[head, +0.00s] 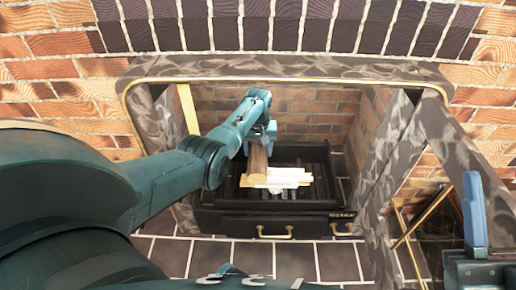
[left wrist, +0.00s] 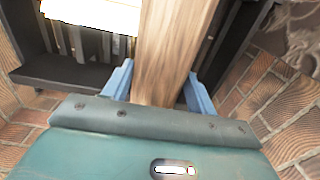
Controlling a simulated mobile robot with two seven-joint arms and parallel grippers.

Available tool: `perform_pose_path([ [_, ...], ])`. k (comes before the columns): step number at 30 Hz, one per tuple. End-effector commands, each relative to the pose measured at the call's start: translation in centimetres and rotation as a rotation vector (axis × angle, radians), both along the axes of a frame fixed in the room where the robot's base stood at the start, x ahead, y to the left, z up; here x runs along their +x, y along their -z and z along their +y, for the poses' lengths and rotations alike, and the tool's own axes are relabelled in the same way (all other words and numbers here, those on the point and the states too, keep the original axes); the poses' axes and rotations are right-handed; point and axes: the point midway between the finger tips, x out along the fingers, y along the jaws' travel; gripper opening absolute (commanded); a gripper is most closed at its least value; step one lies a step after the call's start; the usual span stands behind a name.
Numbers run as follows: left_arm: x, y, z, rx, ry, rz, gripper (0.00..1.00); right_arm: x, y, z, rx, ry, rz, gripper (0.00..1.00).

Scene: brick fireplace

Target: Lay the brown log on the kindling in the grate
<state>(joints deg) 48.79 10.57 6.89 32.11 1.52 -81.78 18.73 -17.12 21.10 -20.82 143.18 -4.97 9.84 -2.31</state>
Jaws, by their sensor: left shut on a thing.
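The brown log (head: 257,160) is inside the fireplace, at the left part of the black grate (head: 316,158), pointing front to back. My left gripper (head: 265,134) is shut on its rear part. In the left wrist view the log (left wrist: 174,50) runs between the blue fingers (left wrist: 155,88). The pale kindling (head: 286,176) lies in the grate, and the log's front end overlaps its left side in the head view. I cannot tell whether they touch. The kindling also shows at the top left of the left wrist view (left wrist: 92,12). My right gripper (head: 473,210) is at the lower right, only partly visible.
A marbled surround with a brass edge (head: 290,82) frames the opening, close around my left arm. A black drawer with brass handles (head: 274,232) is under the grate. Brass fire tools (head: 408,235) stand at the right. The grate's right side is clear.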

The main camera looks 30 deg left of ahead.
Motion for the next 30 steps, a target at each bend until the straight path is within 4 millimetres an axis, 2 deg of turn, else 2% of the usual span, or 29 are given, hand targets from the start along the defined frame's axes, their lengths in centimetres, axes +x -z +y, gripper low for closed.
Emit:
perform_pose_path([
  [1, 0.1, -0.2, 0.0, 0.001, 0.000, -0.003, 0.22, 0.0, -0.2, 0.0, -0.001, 0.000, -0.006, 0.36],
  [2, 0.0, -0.1, 0.0, 0.001, 0.000, -0.001, 0.58, 0.0, -0.2, 0.0, -0.002, 0.000, -0.008, 0.36],
  [9, 0.0, -0.1, 0.0, 0.000, 0.000, 0.000, 0.78, -0.1, -0.2, 0.0, -0.008, 0.000, -0.008, 0.36],
  [16, 0.0, -0.1, 0.0, 0.000, 0.000, 0.000, 0.79, 0.0, -0.2, -0.1, -0.008, 0.000, -0.007, 0.36],
  [20, 0.0, -1.0, 0.0, 0.000, 0.000, 0.000, 0.79, 0.1, -0.7, -0.1, -0.007, 0.000, 0.004, 0.36],
  [24, 0.0, -3.2, 0.0, 0.001, 0.000, -0.001, 0.79, 0.4, 1.7, 0.1, 0.014, 0.006, 0.182, 0.36],
  [30, 0.0, -6.5, 0.0, 0.001, 0.000, -0.001, 0.79, -0.1, 4.4, 0.4, 0.035, 0.007, 0.402, 0.36],
])
